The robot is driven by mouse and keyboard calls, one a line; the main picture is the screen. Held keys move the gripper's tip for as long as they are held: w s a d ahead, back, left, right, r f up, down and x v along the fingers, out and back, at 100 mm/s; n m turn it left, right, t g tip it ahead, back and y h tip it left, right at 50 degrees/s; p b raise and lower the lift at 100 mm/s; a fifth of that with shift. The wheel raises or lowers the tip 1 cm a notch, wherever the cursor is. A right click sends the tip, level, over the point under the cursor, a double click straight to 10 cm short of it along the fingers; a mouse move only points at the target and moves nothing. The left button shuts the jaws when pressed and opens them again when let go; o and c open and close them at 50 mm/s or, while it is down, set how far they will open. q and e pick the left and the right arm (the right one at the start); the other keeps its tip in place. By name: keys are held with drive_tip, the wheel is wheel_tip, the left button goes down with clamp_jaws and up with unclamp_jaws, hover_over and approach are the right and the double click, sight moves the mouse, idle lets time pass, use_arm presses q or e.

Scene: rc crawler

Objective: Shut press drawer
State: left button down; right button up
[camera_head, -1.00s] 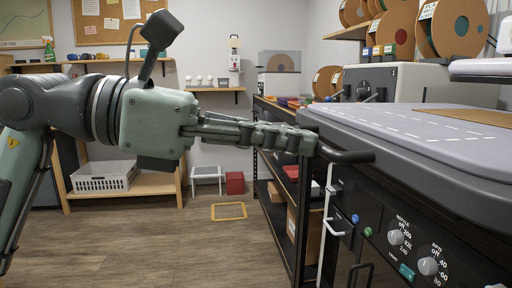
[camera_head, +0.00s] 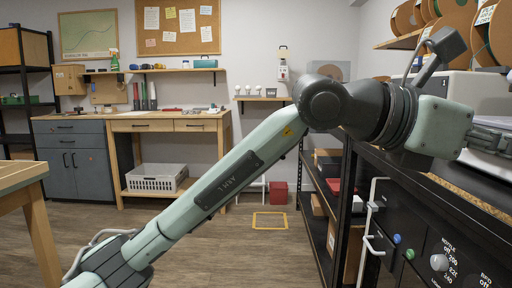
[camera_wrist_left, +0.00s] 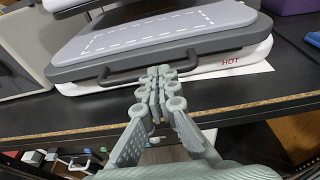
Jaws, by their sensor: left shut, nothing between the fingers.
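In the left wrist view the press drawer (camera_wrist_left: 128,42) is a flat grey platen with a dashed white outline and dark rim. It lies above a white base (camera_wrist_left: 236,58) marked HOT. Its dark bar handle (camera_wrist_left: 112,78) faces me. My left gripper (camera_wrist_left: 159,74) is shut and empty, its fingertips in front of the handle; I cannot tell whether they touch. My right gripper is out of view.
The bench's dark top with a chipboard edge (camera_wrist_left: 60,135) is bare in front of the press. A control panel with knobs (camera_head: 440,262) and a white rail (camera_head: 370,222) are below. A yellow floor outline (camera_head: 270,222) and red box (camera_head: 278,192) stand beyond. Open floor lies at left.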

use_arm(q)
drive_tip(key=x, duration=0.4)
drive_tip(key=shift+d+r, duration=0.1)
drive_tip(key=shift+r, duration=0.3)
drive_tip(key=shift+d+r, duration=0.1)
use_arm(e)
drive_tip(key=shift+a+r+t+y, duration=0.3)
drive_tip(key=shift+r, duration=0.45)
